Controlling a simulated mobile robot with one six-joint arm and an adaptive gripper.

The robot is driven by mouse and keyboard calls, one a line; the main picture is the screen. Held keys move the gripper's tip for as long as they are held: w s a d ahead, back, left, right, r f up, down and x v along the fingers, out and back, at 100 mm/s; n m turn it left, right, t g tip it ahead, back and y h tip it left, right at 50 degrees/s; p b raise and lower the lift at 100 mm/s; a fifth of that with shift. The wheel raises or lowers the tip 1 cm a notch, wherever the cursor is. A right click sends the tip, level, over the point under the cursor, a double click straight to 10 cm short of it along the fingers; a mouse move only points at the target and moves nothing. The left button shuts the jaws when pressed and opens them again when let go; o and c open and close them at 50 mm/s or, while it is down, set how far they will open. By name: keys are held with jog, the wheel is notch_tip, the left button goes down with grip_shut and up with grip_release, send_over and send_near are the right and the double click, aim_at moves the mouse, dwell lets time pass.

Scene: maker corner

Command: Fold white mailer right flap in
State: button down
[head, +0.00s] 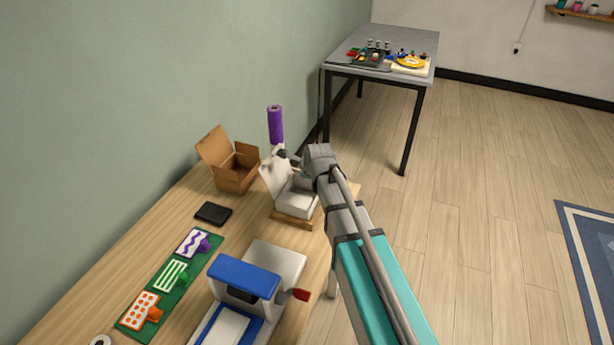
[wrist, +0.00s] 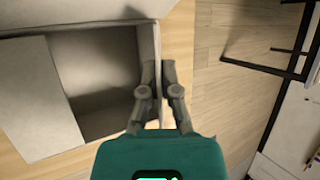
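The white mailer (head: 296,203) stands open on the workbench, with a raised white panel (head: 273,180) at its left. In the wrist view its hollow inside (wrist: 95,60) is empty where visible, and a broad pale flap (wrist: 40,95) lies at the left. My gripper (wrist: 159,68) is at the mailer's right side wall (wrist: 148,35). Its two fingers are close together, one on either side of a thin pale strip. I cannot tell whether they press on it. In the head view my arm hides the mailer's right side, including its right flap.
An open brown box (head: 235,176) and a purple roll (head: 275,124) stand behind. A black wallet-like item (head: 213,214), a green mat (head: 134,322) with stamps and cards, and a blue-white machine (head: 246,275) share the bench (head: 130,255).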

dwell(0.3)
jog(key=c, duration=0.9)
grip_release()
jog(key=shift+o, duration=0.2)
